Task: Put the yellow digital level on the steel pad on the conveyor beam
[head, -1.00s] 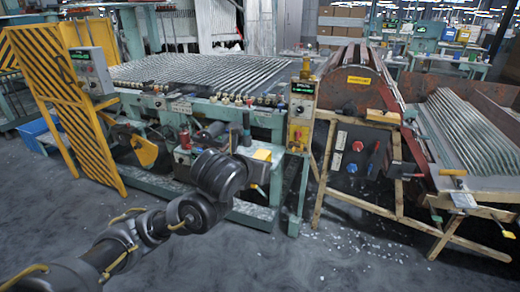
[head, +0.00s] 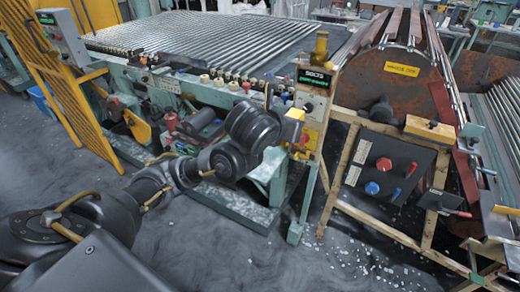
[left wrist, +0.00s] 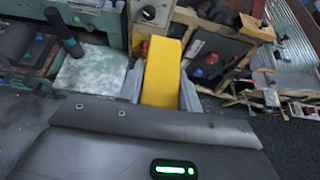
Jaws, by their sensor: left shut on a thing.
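The yellow digital level (left wrist: 162,70) is clamped between the two grey fingers of my left gripper (left wrist: 163,88) in the left wrist view. In the head view its yellow end (head: 294,122) shows at the tip of my left gripper (head: 284,128), in front of the conveyor's green frame. A worn pale metal plate (left wrist: 90,76), which looks like the steel pad, lies left of the level in the left wrist view, apart from it. In the head view my arm covers much of that area. My right gripper is out of view.
A control box (head: 314,85) on a post stands close to the level. A dark upright cylinder (left wrist: 63,32) stands beside the plate. A wooden frame with a switch panel (head: 383,165) is at right. A yellow slatted guard (head: 65,75) is at left. Floor in front is open.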

